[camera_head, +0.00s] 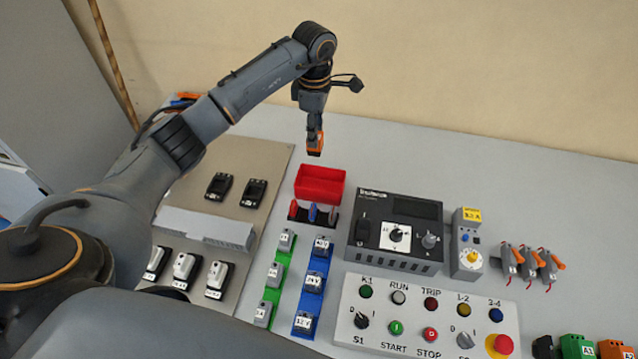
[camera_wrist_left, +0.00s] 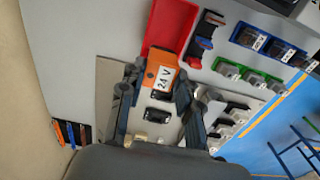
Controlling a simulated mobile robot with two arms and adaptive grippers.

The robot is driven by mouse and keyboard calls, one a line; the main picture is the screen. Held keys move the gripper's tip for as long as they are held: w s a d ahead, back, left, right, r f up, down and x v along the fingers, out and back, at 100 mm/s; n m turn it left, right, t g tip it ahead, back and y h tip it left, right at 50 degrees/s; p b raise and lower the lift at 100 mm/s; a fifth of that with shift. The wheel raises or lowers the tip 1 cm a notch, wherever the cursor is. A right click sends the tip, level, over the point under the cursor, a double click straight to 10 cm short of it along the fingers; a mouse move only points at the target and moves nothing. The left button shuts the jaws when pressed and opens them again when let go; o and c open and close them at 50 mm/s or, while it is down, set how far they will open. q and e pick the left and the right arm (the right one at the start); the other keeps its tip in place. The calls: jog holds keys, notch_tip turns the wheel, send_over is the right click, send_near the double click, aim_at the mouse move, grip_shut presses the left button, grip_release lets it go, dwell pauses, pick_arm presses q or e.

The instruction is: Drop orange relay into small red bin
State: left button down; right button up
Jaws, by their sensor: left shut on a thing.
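My left gripper (camera_head: 314,132) points down and is shut on the orange relay (camera_head: 315,147). The relay also shows in the left wrist view (camera_wrist_left: 154,71), with a white "24 V" label on it. The small red bin (camera_head: 320,186) stands on the table; in the head view the relay is just above its far edge in the picture. In the left wrist view the bin (camera_wrist_left: 172,24) lies beyond the relay, which overlaps its near end. The relay is held up, apart from the bin as far as I can tell. My right gripper is not in view.
A holder with several coloured items (camera_head: 313,214) stands against the bin's front. A dark control unit (camera_head: 396,232) is right of it. Green (camera_head: 272,292) and blue (camera_head: 312,283) rails with grey relays lie in front. The table behind the bin is clear up to the wall.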

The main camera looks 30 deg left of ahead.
pick_arm(q)
notch_tip(320, 180, down, 2)
jog(key=shift+s+b, duration=0.1)
jog(key=shift+b, duration=0.5)
notch_tip(320, 180, down, 3)
jog(key=shift+b, duration=0.9)
jog(key=shift+f, duration=0.45)
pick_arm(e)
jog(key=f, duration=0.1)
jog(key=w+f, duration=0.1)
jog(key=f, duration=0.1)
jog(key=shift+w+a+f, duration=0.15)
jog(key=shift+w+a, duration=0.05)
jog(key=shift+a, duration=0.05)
pick_arm(q)
jog(key=c, duration=0.8)
grip_release()
jog(key=shift+c, duration=0.2)
jog(key=shift+r, duration=0.25)
notch_tip(320, 180, up, 12)
jog(key=shift+f, duration=0.2)
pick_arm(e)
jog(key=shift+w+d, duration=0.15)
